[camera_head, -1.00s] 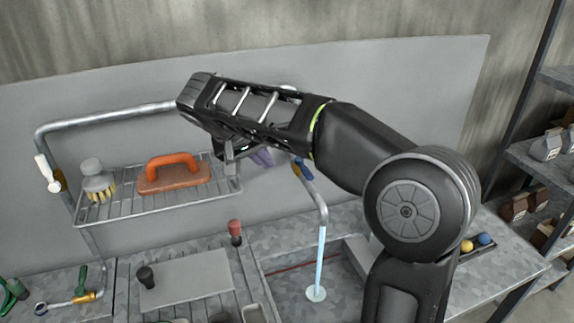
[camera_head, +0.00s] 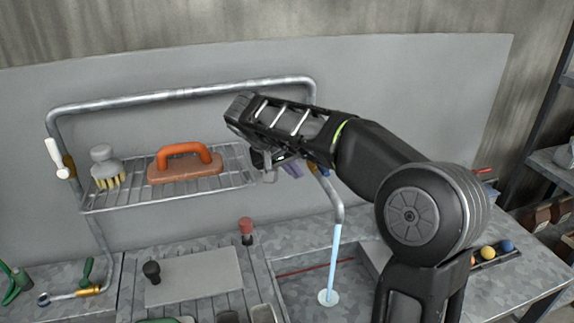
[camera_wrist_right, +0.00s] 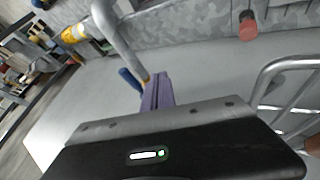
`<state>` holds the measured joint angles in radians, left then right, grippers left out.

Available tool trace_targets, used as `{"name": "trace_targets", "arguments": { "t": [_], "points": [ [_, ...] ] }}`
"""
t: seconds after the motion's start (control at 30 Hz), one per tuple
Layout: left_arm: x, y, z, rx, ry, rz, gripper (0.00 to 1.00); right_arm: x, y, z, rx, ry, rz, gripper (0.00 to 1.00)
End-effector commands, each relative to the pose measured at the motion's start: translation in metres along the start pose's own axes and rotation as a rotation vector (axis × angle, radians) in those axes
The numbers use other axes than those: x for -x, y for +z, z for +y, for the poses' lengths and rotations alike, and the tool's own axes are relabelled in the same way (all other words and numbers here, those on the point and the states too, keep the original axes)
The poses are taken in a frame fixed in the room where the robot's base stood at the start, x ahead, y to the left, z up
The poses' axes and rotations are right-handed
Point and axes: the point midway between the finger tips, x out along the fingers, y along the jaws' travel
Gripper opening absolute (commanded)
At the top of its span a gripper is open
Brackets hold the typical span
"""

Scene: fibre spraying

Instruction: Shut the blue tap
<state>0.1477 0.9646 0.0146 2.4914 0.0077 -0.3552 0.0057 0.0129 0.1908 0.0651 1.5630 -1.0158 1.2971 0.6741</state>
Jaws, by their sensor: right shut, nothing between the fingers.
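The blue tap handle (camera_head: 323,168) sits on the bent metal pipe to the right of the wire shelf, partly hidden by my right arm. A pale blue stream of water (camera_head: 333,262) runs from the pipe end down to the basin. My right gripper (camera_head: 292,169) has purple fingers that are shut and empty, just left of the blue handle. In the wrist view the shut purple fingers (camera_wrist_right: 156,93) lie close beside the blue handle (camera_wrist_right: 130,79); I cannot tell whether they touch it. My left gripper is not in view.
A wire shelf (camera_head: 140,193) left of the gripper holds a brush (camera_head: 106,163) and an orange-handled float (camera_head: 187,163). A white-handled tap (camera_head: 58,159) and a green-handled tap (camera_head: 87,271) are at the left. A red-topped object (camera_head: 246,231) stands on the counter.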

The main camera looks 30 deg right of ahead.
Motion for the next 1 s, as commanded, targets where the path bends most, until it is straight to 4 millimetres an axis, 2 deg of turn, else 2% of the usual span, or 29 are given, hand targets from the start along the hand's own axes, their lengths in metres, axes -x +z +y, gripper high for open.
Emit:
{"name": "trace_targets", "arguments": {
  "t": [0.1,0.3,1.0],
  "points": [
    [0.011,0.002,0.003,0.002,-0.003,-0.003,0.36,-0.006,-0.002,0.019,-0.004,0.001,0.000,0.00],
    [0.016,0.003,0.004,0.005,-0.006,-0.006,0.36,-0.017,-0.001,0.034,-0.001,0.000,-0.001,0.00],
    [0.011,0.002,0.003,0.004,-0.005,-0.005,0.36,-0.021,0.001,0.039,0.028,-0.016,0.018,0.00]
  ]
}}
